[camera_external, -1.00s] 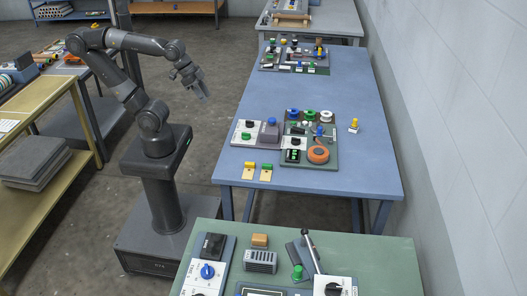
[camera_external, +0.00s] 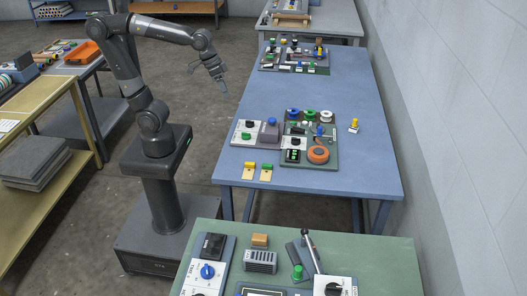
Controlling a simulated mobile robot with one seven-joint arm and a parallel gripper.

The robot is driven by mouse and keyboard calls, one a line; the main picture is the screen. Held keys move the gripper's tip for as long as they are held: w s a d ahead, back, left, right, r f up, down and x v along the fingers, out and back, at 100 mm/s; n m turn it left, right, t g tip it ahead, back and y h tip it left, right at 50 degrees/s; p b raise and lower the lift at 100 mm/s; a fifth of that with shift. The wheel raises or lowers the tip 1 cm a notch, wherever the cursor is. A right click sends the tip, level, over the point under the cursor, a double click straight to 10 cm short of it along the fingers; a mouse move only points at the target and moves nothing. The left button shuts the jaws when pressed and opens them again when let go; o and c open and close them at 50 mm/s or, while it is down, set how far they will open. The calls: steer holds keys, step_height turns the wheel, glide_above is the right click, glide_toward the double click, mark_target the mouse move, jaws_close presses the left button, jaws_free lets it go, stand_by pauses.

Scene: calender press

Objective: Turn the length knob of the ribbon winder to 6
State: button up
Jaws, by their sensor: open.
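My gripper (camera_external: 223,86) is open and empty, pointing down in the air left of the blue table's edge, well away from the knobs.
A small yellow part (camera_external: 353,126) stands on the right. Another device (camera_external: 295,57) sits at the far end. The middle of the blue table (camera_external: 310,90) is clear. A green table (camera_external: 375,250) with other controls stands in front.

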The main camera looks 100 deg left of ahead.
steer(key=w+a+f+n+g, duration=0.2)
steer(key=w+n, duration=0.5)
steer(key=w, duration=0.8)
steer(key=n+g, duration=0.2)
steer(key=n, duration=0.5)
glide_above(296, 141)
step_height(296, 141, down, 11)
steer(key=shift+y, duration=0.3)
steer(key=f, duration=1)
steer(key=shift+a+f, duration=0.2)
steer(key=shift+a, duration=0.1)
steer(key=c, duration=1)
